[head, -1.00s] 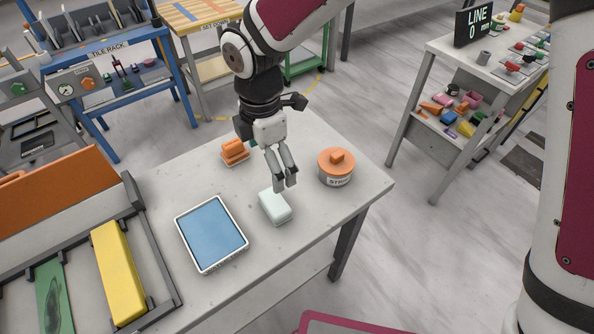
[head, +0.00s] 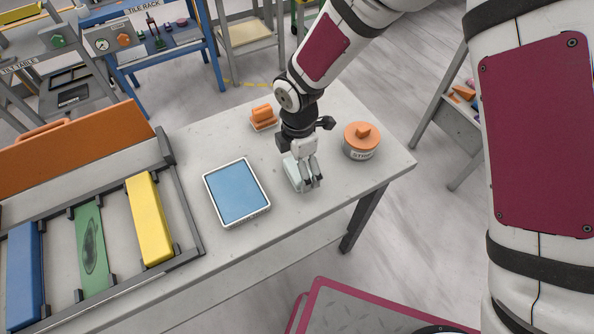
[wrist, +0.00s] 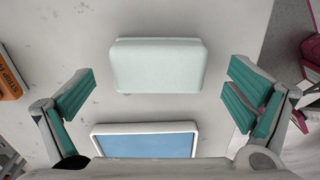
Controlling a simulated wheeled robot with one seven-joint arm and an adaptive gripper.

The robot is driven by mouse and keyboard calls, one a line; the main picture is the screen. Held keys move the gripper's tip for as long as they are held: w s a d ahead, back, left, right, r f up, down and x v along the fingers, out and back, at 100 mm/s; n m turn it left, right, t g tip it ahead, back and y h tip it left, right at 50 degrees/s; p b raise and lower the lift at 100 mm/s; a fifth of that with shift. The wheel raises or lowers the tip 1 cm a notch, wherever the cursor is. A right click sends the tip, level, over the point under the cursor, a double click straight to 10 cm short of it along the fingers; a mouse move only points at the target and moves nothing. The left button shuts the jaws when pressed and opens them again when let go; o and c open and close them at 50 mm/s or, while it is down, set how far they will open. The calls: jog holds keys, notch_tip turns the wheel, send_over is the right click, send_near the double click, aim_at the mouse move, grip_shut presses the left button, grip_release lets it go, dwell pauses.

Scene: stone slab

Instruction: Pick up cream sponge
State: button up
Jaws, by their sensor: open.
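The cream sponge (wrist: 158,66) is a pale, rounded block lying flat on the grey table. In the head view the sponge (head: 291,173) is partly hidden behind my gripper. My gripper (head: 313,183) is low over the sponge. In the wrist view my gripper (wrist: 157,98) is open and empty, with one green-padded finger at the left and the other at the right of the sponge. Bare table shows between each finger and the sponge, so I see no contact there.
A blue-filled white tray (head: 263,208) lies left of the sponge. An orange-lidded pot (head: 361,150) stands to the right, and an orange-handled block (head: 263,121) behind. A rack with a yellow bar (head: 149,218) is further left. The table's front edge is close by.

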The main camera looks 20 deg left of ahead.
jog(key=shift+f, duration=0.8)
jog(key=shift+c, duration=0.3)
jog(key=c, duration=1.1)
jog(key=shift+o, duration=0.2)
jog(key=shift+r, duration=0.1)
jog(key=shift+w+r, duration=0.1)
jog(key=shift+r, duration=0.25)
notch_tip(320, 180, up, 3)
jog(key=shift+d+f+b, duration=0.1)
jog(key=shift+b, duration=0.4)
jog(key=s+d+r+b, duration=0.1)
jog(key=s+d, duration=0.7)
jog(key=s, duration=0.5)
jog(key=shift+s+r, duration=0.2)
jog(key=shift+s, duration=0.2)
jog(key=shift+d, duration=0.1)
